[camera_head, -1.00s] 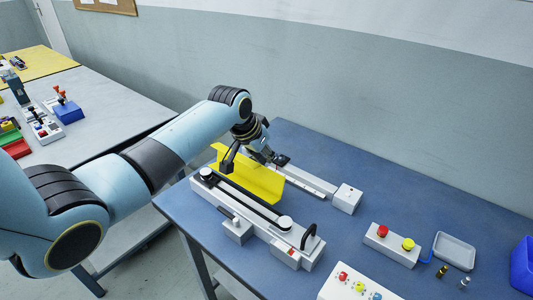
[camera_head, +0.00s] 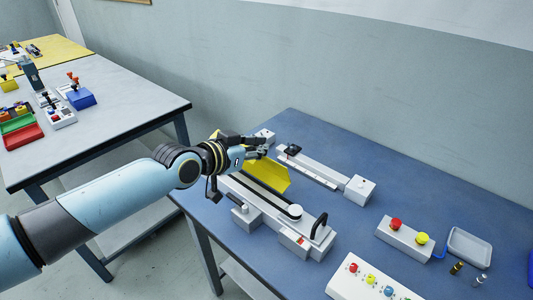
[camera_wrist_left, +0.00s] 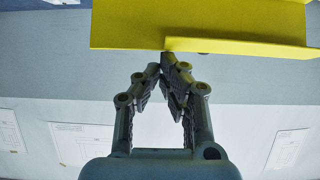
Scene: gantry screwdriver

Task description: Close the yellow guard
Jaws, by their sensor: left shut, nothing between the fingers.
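The yellow guard (camera_head: 268,176) is a long bent sheet along the back of the grey gantry unit (camera_head: 262,212). My left arm covers its left part in the head view. In the left wrist view the guard (camera_wrist_left: 200,25) spans the top, with a folded lip along its lower edge. My left gripper (camera_head: 262,147) is at the guard's upper edge, towards its left end. Its fingers are shut and empty. In the wrist view the fingertips (camera_wrist_left: 163,64) come together just under the lip; I cannot tell whether they touch it. My right gripper is not in view.
A grey rail with a white end block (camera_head: 359,190) lies behind the guard. At right are a button box (camera_head: 404,238), a grey tray (camera_head: 470,246) and a panel with coloured knobs (camera_head: 366,282). The blue table (camera_head: 400,180) is clear at the back right.

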